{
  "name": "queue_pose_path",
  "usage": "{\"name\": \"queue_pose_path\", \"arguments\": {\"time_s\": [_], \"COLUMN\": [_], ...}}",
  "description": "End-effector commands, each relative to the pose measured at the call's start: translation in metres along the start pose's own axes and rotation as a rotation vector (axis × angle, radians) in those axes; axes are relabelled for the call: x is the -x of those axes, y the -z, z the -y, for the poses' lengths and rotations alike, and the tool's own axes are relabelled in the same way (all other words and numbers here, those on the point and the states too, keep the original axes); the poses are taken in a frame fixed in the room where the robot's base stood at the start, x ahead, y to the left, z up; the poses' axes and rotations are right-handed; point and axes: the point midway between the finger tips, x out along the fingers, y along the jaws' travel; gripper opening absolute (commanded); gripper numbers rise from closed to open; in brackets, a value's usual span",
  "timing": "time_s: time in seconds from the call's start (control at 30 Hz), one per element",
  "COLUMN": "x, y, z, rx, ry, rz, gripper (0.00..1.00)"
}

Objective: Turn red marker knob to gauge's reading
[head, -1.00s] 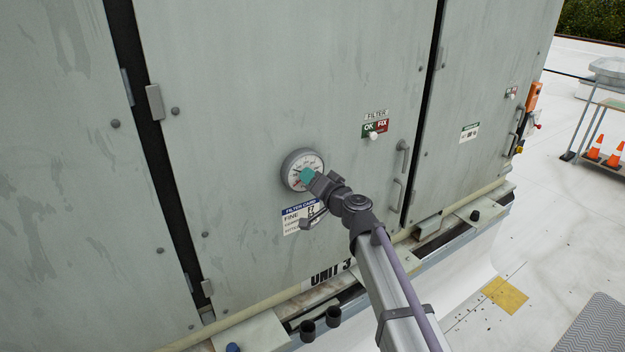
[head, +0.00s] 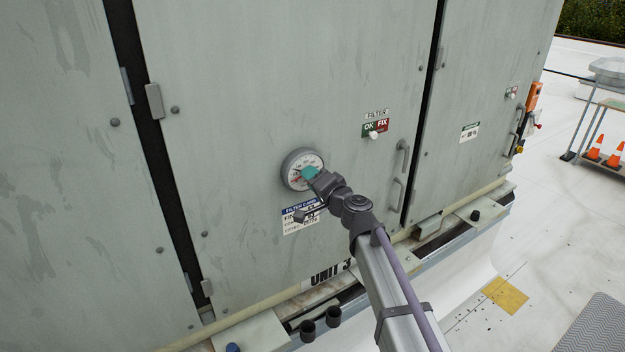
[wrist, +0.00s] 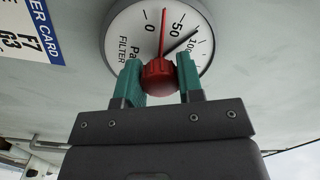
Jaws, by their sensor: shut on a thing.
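The round gauge (head: 291,163) with a grey rim and white face is on the pale green cabinet door. It fills the top of the wrist view (wrist: 122,38), with marks 0, 50 and 100. The red marker knob (wrist: 160,78) sits at its centre, between the teal fingertips of my gripper (head: 310,173), which is shut on it. The red pointer (wrist: 163,35) stands between 0 and 50. The black needle (wrist: 184,40) points between 50 and 100, apart from the red pointer. The gripper hides the lower part of the dial.
A blue-and-white filter card (head: 292,214) is below the gauge, partly behind my wrist. A FILTER OK/FIX plate (head: 375,127) with a white knob is to the right, above door handles (head: 403,158). A ledge (head: 250,327) runs under the door.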

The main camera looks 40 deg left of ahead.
Motion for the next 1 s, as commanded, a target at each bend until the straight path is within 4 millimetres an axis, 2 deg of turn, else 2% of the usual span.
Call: {"name": "queue_pose_path", "arguments": {"time_s": [0.6, 1.0], "x": [-0.0001, -0.0002], "y": [-0.0003, -0.0002], "z": [0.0003, 0.0006], "rx": [-0.550, -0.730], "ry": [0.023, 0.031], "rz": [-0.023, -0.030], "gripper": [0.11, 0.11]}}
